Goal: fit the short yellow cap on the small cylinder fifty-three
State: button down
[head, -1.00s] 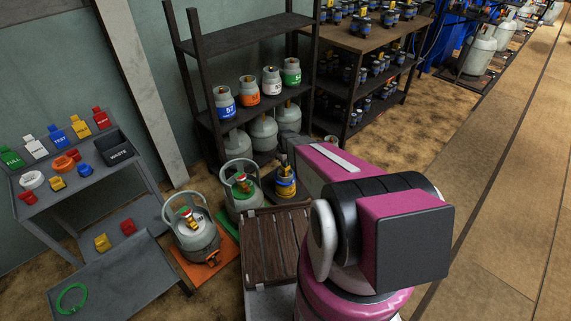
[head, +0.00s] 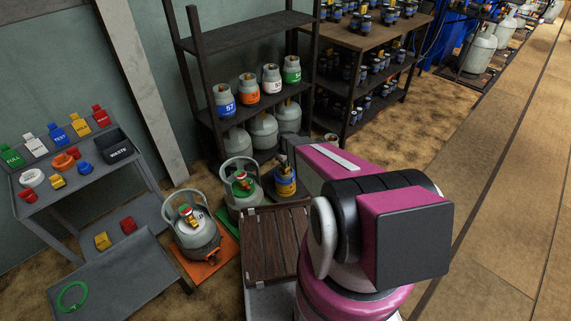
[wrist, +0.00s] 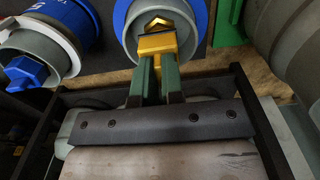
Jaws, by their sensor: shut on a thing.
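My gripper (wrist: 158,72) shows in the wrist view with two green fingers closed on the yellow cap (wrist: 157,44). The cap is at the open collar of a grey cylinder with a blue band (wrist: 121,17). I cannot tell whether it is seated on the valve or only held against it; a brass-coloured part shows just beyond it. No number is readable on this cylinder. In the head view a small blue-banded cylinder (head: 285,188) stands beside the shelf, with yellow at its top. My arm hides the gripper there.
A blue-capped cylinder (wrist: 60,40) is close on the left in the wrist view. Larger grey cylinders (head: 196,238) stand on coloured mats by a brown slatted crate (head: 275,250). A shelf (head: 245,38) holds several small cylinders. A grey cart (head: 80,190) carries loose caps and tags.

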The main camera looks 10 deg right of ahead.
jog(key=shift+f, duration=0.65)
jog(key=c, duration=1.2)
grip_release()
jog(key=shift+o, duration=0.2)
notch_tip(320, 180, up, 11)
jog(key=shift+f, duration=0.1)
jog(key=s+r+m, duration=0.6)
jog(key=s+r, duration=1.6)
jog(key=s, duration=0.1)
jog(key=shift+s+m, duration=0.15)
jog(key=shift+m, duration=0.25)
